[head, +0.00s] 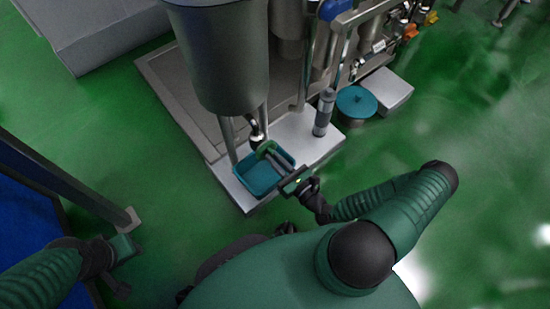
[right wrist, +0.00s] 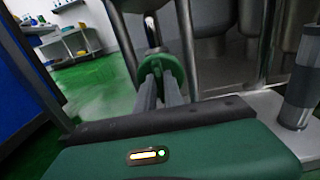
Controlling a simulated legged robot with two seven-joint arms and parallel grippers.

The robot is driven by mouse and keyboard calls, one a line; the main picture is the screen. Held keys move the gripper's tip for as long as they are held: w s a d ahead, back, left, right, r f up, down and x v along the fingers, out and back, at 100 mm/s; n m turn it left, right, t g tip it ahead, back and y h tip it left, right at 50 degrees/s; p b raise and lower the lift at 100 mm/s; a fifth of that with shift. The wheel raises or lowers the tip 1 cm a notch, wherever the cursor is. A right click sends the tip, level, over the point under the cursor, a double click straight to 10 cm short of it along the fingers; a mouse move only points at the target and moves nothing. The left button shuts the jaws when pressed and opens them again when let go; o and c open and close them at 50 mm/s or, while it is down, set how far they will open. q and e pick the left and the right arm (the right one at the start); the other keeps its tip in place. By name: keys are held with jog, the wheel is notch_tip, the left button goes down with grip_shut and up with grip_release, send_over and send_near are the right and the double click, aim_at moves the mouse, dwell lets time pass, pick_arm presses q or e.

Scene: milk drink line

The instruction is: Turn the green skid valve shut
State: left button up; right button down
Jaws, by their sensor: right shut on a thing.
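The green valve handle (head: 265,148) sits below the large steel tank, above a teal tray. It also shows in the right wrist view (right wrist: 172,64), straight ahead of my fingers. My right gripper (head: 270,157) reaches in from the right over the tray and is shut on the green handle. In the right wrist view its two grey fingers (right wrist: 160,88) point at the handle and cover its lower part. My left gripper (head: 122,262) is at the lower left, far from the valve; its finger opening is not clear.
The teal tray (head: 252,181) stands on a pale metal plate (head: 297,140) under the tank (head: 220,62). A grey cylinder (head: 324,112) stands to the right, with a teal-lidded pot (head: 356,103) beyond. A blue panel with a dark frame (head: 62,180) is at left. Green floor is clear between.

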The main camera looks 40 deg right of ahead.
jog(key=m+p, duration=0.3)
jog(key=m, duration=0.3)
jog(key=m+p, duration=0.3)
jog(key=m, duration=0.3)
jog(key=d+m+p, duration=0.1)
jog(key=m+p, duration=0.2)
jog(key=m, duration=0.2)
jog(key=shift+f+m, duration=0.35)
jog(key=shift+m, duration=0.05)
dwell(0.5)
jog(key=c, duration=1.5)
grip_release()
jog(key=shift+o, duration=0.2)
jog(key=s+d+p, duration=0.1)
jog(key=s+p, duration=0.3)
jog(key=s, duration=1.2)
jog(key=shift+s+d+p, duration=0.15)
jog(key=shift+s+p, duration=0.2)
jog(key=shift+s, duration=0.05)
